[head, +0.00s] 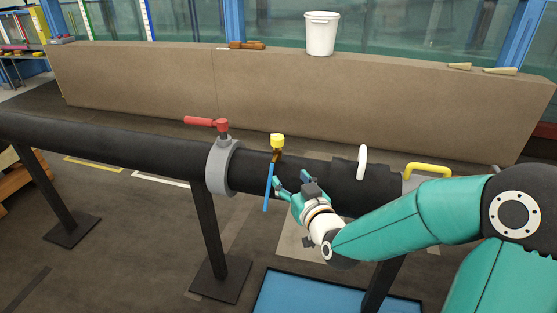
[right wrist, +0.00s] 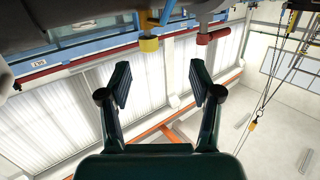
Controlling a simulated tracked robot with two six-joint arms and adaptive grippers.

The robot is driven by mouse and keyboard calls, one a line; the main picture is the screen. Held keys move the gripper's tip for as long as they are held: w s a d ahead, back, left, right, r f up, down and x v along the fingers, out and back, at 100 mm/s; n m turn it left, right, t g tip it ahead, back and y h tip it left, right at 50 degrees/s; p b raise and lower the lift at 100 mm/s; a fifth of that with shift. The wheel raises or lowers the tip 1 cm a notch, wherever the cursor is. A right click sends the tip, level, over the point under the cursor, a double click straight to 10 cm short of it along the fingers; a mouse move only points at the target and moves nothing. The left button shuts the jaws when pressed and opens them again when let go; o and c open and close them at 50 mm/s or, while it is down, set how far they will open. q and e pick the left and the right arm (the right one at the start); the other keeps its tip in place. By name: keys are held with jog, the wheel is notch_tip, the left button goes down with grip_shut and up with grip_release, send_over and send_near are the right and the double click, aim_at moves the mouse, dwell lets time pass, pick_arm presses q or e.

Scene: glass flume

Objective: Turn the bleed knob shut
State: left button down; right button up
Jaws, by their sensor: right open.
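The yellow bleed knob (head: 277,140) stands on a small brass fitting on top of the black pipe (head: 110,145). A thin blue tube (head: 267,190) hangs from the fitting down the pipe's front. My right gripper (head: 290,182) is open and empty, in front of the pipe, below and slightly right of the knob, and apart from it. In the right wrist view the picture is upside down: the open fingers (right wrist: 160,82) have nothing between them, and the yellow knob (right wrist: 149,43) shows beyond them, near the top. My left gripper is not in view.
A red lever (head: 206,122) sits on a grey collar (head: 222,165) left of the knob. A white ring (head: 362,162) and yellow handle (head: 428,170) stand to the right. A long brown ledge (head: 150,85) behind the pipe bears a white bucket (head: 321,34). A blue tray (head: 300,295) lies below.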

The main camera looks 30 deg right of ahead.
aim_at(279, 140)
jog(key=shift+t+h, duration=0.5)
jog(key=shift+h, duration=0.1)
jog(key=x, duration=0.5)
jog(key=d+r+x, duration=0.1)
jog(key=x, duration=0.5)
jog(key=r+x, duration=0.1)
jog(key=x, duration=0.4)
jog(key=shift+d+r, duration=0.15)
jog(key=shift+d, duration=0.2)
jog(key=c, duration=1.2)
